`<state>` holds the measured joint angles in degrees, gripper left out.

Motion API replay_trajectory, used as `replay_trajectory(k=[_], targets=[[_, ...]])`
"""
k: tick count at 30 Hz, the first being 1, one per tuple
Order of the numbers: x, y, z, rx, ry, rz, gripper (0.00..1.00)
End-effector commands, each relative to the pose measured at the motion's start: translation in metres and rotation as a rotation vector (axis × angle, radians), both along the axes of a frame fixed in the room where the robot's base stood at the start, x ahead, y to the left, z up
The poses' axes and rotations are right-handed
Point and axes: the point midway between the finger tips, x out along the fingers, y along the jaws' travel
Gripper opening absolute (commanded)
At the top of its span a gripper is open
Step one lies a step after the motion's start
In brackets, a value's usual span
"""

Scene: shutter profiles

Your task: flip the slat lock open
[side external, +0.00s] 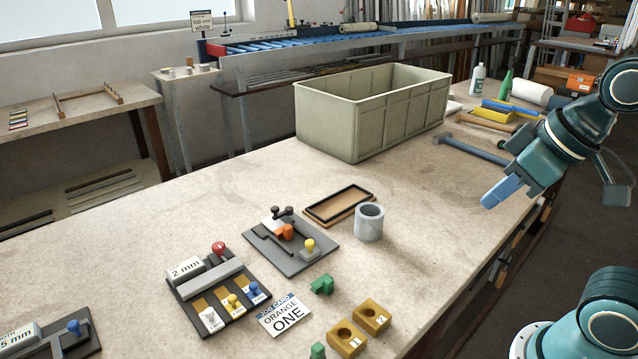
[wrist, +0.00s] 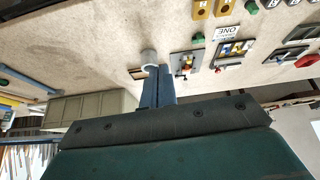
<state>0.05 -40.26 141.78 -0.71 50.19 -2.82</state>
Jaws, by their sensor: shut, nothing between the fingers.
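A dark plate (side external: 300,258) on the bench carries an orange block (side external: 284,231), black knobs (side external: 282,211) and a yellow-topped peg (side external: 310,246). It may hold the slat lock, but I cannot tell which part that is. The plate also shows in the wrist view (wrist: 182,58). Left of it, a second dark plate has a grey bar, a red knob (side external: 218,248), a "2 mm" label and white, yellow and blue levers (side external: 233,302). My gripper (side external: 488,203) is shut and empty at the bench's right edge, well apart from both plates. Its blue fingers show in the wrist view (wrist: 157,72).
A large bin (side external: 375,110) is behind. A job card (side external: 284,315), green pieces (side external: 322,285) and yellow blocks (side external: 372,317) lie in front. Open bench lies right of the ring.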

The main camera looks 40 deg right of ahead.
Motion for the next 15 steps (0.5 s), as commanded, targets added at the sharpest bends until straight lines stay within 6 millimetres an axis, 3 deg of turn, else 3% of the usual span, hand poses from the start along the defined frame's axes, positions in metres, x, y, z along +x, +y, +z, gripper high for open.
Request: replay_trajectory(k=[15], targets=[[0.084,0.014,0.008,-0.106,-0.014,0.308,0.00]])
